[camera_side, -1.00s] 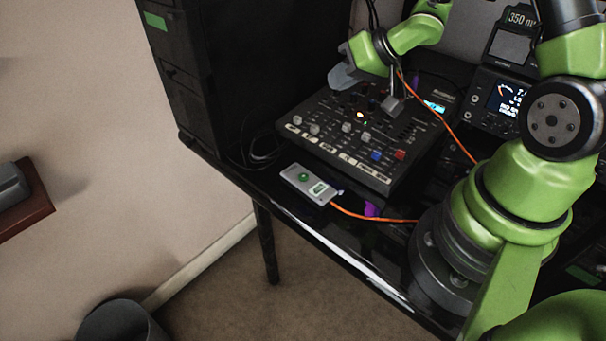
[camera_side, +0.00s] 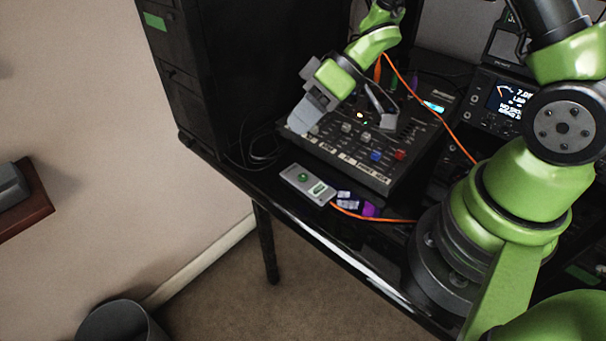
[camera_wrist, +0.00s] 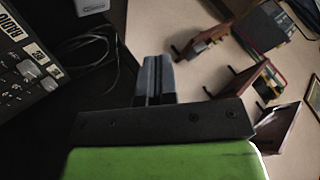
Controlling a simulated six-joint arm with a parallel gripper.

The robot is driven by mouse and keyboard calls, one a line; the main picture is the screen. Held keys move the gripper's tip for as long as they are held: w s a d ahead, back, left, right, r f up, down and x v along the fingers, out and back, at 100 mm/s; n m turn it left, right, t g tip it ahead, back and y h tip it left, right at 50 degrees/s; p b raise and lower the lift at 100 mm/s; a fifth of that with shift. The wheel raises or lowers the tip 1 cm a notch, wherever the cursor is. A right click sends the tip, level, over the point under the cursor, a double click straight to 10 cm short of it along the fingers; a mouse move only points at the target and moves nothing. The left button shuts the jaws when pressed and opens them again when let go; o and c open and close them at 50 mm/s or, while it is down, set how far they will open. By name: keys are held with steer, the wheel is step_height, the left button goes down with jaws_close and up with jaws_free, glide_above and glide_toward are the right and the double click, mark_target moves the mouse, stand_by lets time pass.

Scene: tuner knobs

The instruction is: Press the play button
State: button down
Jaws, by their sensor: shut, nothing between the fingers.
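A small grey box (camera_side: 309,185) with a round green button (camera_side: 303,177) and a green-marked patch (camera_side: 318,188) lies near the table's front edge. No play label can be read, so I cannot tell for certain which control is play. My gripper (camera_side: 297,127) is shut and empty. In the side view it points down over the front left corner of the black mixer, behind the grey box; contact cannot be judged. In the wrist view my shut fingers (camera_wrist: 155,62) point up the picture, and only a corner of a light box (camera_wrist: 91,6) shows at the top.
The black mixer (camera_side: 340,168) has several knobs and coloured buttons. An orange cable (camera_side: 388,219) runs from the grey box toward my base. A dark cabinet (camera_side: 240,70) stands at the left. Dark loose cables (camera_wrist: 90,50) lie beside the mixer.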

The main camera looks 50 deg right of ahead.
mark_target(303, 174)
step_height(303, 174, down, 8)
steer(key=shift+f, duration=0.1)
stand_by(0.4)
stand_by(2.0)
steer(key=shift+f, duration=0.35)
steer(key=shift+f, duration=0.3)
stand_by(0.4)
steer(key=shift+r, duration=0.7)
steer(key=shift+r, duration=2.55)
